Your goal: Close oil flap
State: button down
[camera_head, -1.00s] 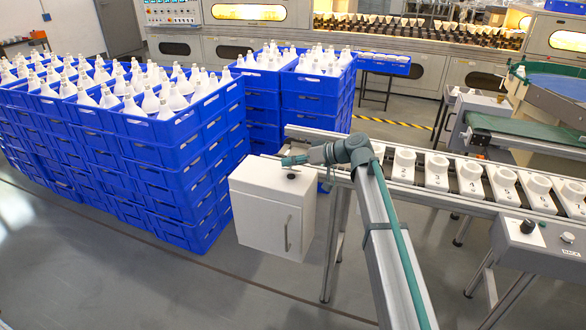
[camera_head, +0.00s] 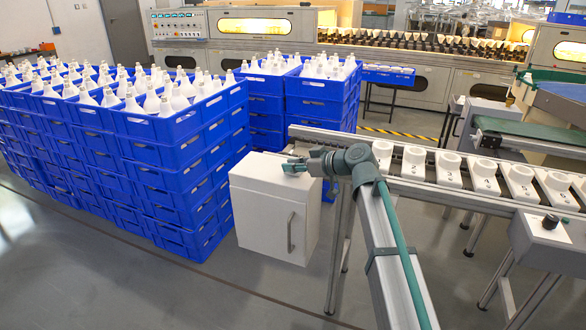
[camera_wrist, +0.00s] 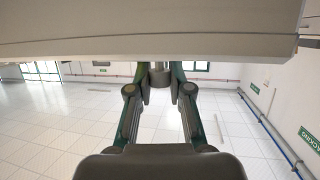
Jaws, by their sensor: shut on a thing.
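The white cabinet (camera_head: 267,212) stands below the conveyor's left end, with a bar handle on its front door. My gripper (camera_head: 295,167) is at its white top (camera_head: 262,170). In the wrist view, my gripper (camera_wrist: 159,72) is shut on a short grey knob (camera_wrist: 159,78) that sits under the edge of a wide pale panel (camera_wrist: 150,35). The panel looks like the flap and fills the upper part of that view. In the head view the gripper hides the knob, and I cannot tell the flap's angle.
Stacks of blue crates (camera_head: 180,175) with white bulbs stand left of and behind the cabinet. The conveyor (camera_head: 420,185) with white holders runs right, close beside my arm. A control box (camera_head: 545,245) is at the right. Grey floor is clear in front of the cabinet.

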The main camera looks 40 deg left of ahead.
dwell(0.3)
jog(key=c, duration=1.1)
grip_release()
jog(key=shift+o, duration=0.2)
jog(key=v, duration=1.2)
